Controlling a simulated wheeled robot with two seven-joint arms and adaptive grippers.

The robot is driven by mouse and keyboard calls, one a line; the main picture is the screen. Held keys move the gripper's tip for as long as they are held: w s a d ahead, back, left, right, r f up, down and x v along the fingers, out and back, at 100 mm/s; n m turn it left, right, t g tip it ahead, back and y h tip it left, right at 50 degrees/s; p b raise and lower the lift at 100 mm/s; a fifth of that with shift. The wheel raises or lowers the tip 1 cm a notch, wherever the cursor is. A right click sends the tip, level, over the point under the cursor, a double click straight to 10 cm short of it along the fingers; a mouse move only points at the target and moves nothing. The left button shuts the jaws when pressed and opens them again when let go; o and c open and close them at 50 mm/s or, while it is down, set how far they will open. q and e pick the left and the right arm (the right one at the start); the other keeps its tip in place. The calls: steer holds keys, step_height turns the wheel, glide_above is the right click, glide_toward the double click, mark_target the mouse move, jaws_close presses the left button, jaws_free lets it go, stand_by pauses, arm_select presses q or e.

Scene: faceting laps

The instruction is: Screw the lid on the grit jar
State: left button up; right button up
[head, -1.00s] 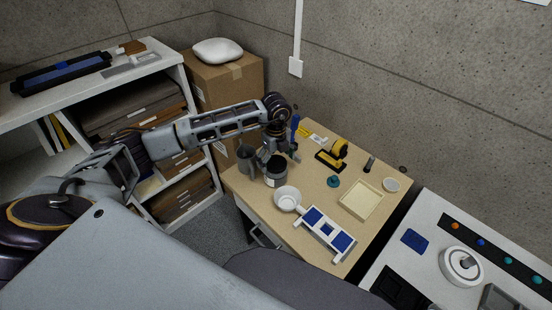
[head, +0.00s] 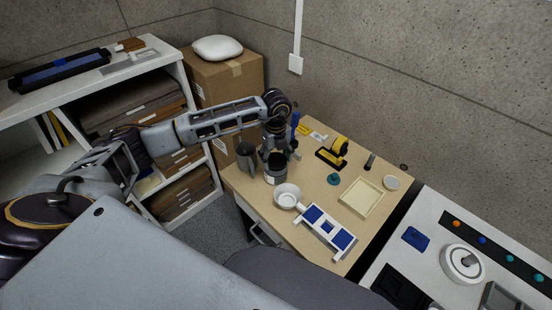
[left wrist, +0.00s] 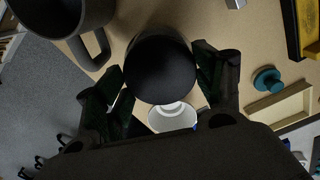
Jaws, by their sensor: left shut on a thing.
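The grit jar (head: 276,175) is a dark grey cylinder with a pale label, upright near the left edge of the wooden table. My left gripper (head: 279,153) is directly above it, pointing down. In the left wrist view a round black lid (left wrist: 160,72) lies between its two fingers, and the gripper is shut on it. The lid covers the jar's top from above. I cannot tell how tightly it is seated, and the fingers partly hide the join in the head view. My right gripper is not in view.
A dark grey mug (head: 246,157) stands close left of the jar. A white bowl (head: 287,196) is close in front, beside a blue-and-white rack (head: 327,230). A teal knob (head: 333,179), a yellow-black dispenser (head: 333,153) and a shallow cream tray (head: 361,197) lie to the right.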

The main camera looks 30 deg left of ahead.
arm_select(q)
steer(key=shift+m+b, duration=0.4)
steer(key=shift+m, duration=0.9)
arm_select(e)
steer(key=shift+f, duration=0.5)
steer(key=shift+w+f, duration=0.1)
arm_select(q)
steer(key=shift+m+b, duration=0.9)
steer(key=shift+m, duration=1.2)
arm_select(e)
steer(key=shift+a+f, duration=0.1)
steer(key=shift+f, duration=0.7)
arm_select(q)
steer(key=shift+m, duration=0.4)
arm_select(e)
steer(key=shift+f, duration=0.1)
arm_select(q)
steer(key=shift+m+b, duration=0.65)
steer(key=shift+m, duration=0.45)
steer(key=shift+m+b, duration=0.35)
steer(key=shift+m, duration=0.45)
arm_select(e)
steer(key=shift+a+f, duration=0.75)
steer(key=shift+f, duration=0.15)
